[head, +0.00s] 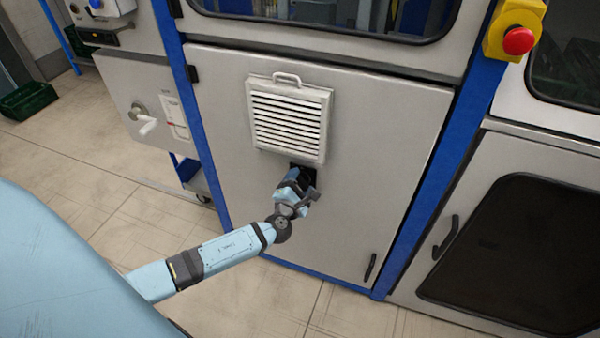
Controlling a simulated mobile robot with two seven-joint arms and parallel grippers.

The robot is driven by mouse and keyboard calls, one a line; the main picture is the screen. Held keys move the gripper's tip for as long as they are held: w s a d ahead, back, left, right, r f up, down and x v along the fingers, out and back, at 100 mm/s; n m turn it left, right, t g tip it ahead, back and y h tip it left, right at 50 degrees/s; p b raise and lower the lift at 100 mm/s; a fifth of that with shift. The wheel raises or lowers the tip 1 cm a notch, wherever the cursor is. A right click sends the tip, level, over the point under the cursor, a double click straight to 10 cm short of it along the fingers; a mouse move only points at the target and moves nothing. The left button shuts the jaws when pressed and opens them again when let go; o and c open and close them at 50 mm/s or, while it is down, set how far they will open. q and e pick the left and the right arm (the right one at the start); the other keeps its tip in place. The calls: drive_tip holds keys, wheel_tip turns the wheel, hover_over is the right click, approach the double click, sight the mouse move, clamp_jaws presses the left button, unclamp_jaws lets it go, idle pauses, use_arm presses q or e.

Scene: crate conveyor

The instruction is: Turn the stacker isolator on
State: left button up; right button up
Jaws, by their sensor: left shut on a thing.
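My left gripper (304,180) is at the grey cabinet door, just below the louvred vent. It is shut on the stacker isolator, a dark fitting (309,173) on the door that shows only in part behind my gripper. My gripper and wrist hide the isolator's handle, so its turned position cannot be told. My right gripper is not in view.
The louvred vent cover (290,118) with a top handle sticks out right above my gripper. A red emergency button (518,41) is at upper right. A green crate (28,101) lies on the floor.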

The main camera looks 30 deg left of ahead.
use_arm(q)
drive_tip(key=m+p, duration=0.2)
drive_tip(key=p, duration=0.1)
drive_tip(key=shift+r+m, duration=0.3)
drive_tip(key=shift+m, duration=0.1)
drive_tip(key=m+p, duration=0.2)
drive_tip(key=p, duration=0.1)
drive_tip(key=shift+f+m, duration=0.2)
drive_tip(key=shift+m, duration=0.2)
drive_tip(key=shift+f+m+p, duration=0.15)
drive_tip(key=shift+m+p, duration=0.45)
drive_tip(key=shift+p, duration=0.05)
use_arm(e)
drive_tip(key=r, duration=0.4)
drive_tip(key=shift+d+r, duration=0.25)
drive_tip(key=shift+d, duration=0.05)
use_arm(q)
drive_tip(key=shift+f, duration=0.1)
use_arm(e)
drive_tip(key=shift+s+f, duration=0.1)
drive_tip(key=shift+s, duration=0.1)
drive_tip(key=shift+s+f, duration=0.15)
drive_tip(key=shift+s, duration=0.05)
use_arm(q)
drive_tip(key=o, duration=0.9)
drive_tip(key=shift+m, duration=0.3)
drive_tip(key=shift+o, duration=0.2)
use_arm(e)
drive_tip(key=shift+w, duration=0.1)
